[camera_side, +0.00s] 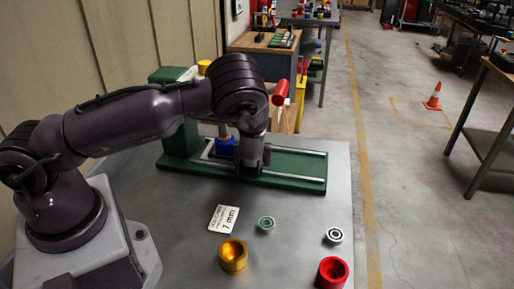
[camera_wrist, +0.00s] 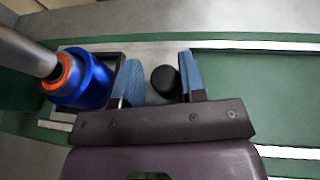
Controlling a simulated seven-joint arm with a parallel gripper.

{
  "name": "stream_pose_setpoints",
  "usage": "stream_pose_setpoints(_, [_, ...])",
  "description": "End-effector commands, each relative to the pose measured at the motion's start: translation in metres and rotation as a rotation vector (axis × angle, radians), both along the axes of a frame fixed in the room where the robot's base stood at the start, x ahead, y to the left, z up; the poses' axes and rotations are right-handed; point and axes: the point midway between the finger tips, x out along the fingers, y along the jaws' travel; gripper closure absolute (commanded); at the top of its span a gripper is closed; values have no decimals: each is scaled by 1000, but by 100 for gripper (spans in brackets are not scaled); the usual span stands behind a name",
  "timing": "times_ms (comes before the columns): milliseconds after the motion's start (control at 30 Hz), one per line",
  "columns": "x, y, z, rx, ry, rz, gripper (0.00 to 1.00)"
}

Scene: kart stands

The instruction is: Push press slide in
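The press (camera_side: 182,130) stands at the back of the table on a green base (camera_side: 285,181) with pale rails. Its grey slide plate also shows in the wrist view (camera_wrist: 150,50). A blue cup (camera_side: 225,146) sits on the slide under the ram; in the wrist view the blue cup (camera_wrist: 90,82) is left of my fingers, in a dark frame. My gripper (camera_side: 250,170) points down over the rails, right of the cup. In the wrist view my gripper (camera_wrist: 163,82) is open, with a round black knob (camera_wrist: 165,78) between its fingers. I cannot tell whether a finger touches it.
In front on the table are a 7 mm card (camera_side: 223,218), a green-ringed bearing (camera_side: 266,223), a dark-ringed bearing (camera_side: 334,236), a gold cup (camera_side: 233,260) and a red cup (camera_side: 332,274). A red lever (camera_side: 281,91) rises behind my wrist. The rails right of my gripper are clear.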

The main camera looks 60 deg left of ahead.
Motion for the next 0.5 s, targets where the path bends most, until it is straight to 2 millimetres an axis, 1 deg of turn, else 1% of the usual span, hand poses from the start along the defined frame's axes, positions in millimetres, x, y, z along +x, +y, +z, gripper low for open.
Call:
stream_pose_setpoints(33, [-1,2,0,2,2,4,52])
stream_pose_setpoints(67, [-1,2,0,2,1,3,48])
stream_pose_setpoints(333, [0,0,0,1,1,-1,48])
stream_pose_setpoints(433, [-2,-5,3,0,1,-4,48])
stream_pose_setpoints(500, [-7,-12,6,0,1,-4,48])
